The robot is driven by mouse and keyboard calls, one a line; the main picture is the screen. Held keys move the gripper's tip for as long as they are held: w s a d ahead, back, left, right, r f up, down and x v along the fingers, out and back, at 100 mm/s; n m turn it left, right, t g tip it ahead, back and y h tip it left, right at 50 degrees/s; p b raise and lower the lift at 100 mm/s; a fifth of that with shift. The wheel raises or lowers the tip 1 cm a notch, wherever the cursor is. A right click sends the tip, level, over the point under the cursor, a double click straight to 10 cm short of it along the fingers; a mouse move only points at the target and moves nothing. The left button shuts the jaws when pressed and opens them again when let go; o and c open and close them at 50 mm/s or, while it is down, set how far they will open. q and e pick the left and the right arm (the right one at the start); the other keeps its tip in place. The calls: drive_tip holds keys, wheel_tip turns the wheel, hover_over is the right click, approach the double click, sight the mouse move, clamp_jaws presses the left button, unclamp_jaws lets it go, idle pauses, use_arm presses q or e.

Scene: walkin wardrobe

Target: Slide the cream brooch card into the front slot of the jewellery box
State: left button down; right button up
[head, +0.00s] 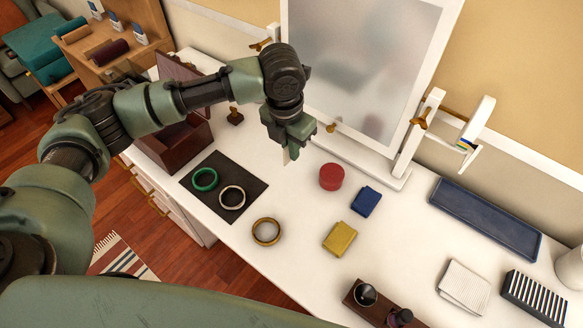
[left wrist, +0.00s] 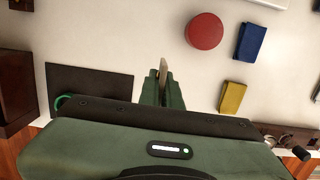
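My left gripper (head: 288,146) hangs above the white dresser top, in front of the mirror. It is shut on the thin cream brooch card (left wrist: 163,70), which stands on edge between the fingers in the left wrist view. Only a pale sliver of the card (head: 287,157) shows in the head view. The dark red-brown jewellery box (head: 177,150) stands to the left with its lid raised, partly hidden behind my left arm. Its edge also shows at the far left of the left wrist view (left wrist: 14,85). I cannot make out its front slot. My right gripper is not in view.
A dark mat (head: 240,213) with green and white bangles lies in front of the box. A mirror (head: 365,65) stands behind.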

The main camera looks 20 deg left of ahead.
sight(285, 148)
use_arm(q)
wheel_tip(285, 148, up, 8)
drive_tip(key=shift+f, duration=0.2)
drive_tip(key=n, duration=0.3)
drive_tip(key=s+n, duration=0.1)
drive_tip(key=n, duration=0.1)
drive_tip(key=shift+s+a+r+y, duration=0.1)
drive_tip(key=shift+a+r+y, duration=0.05)
drive_tip(key=shift+a+y, duration=0.15)
drive_tip(key=n, duration=0.2)
drive_tip(key=s+n, duration=0.1)
drive_tip(key=n, duration=0.1)
drive_tip(key=shift+a+r, duration=0.1)
drive_tip(key=s+a+r+n+g, duration=0.15)
drive_tip(key=s+n, duration=0.25)
drive_tip(key=n, duration=1.1)
drive_tip(key=s+a+r+n+g, duration=0.15)
drive_tip(key=s+n, duration=0.25)
drive_tip(key=n, duration=1.1)
drive_tip(key=s+f+n, duration=0.1)
drive_tip(key=s+f, duration=0.2)
drive_tip(key=f, duration=0.2)
drive_tip(key=shift+s+a+f, duration=0.15)
drive_tip(key=shift+s+f, duration=0.15)
drive_tip(key=shift+f, duration=0.1)
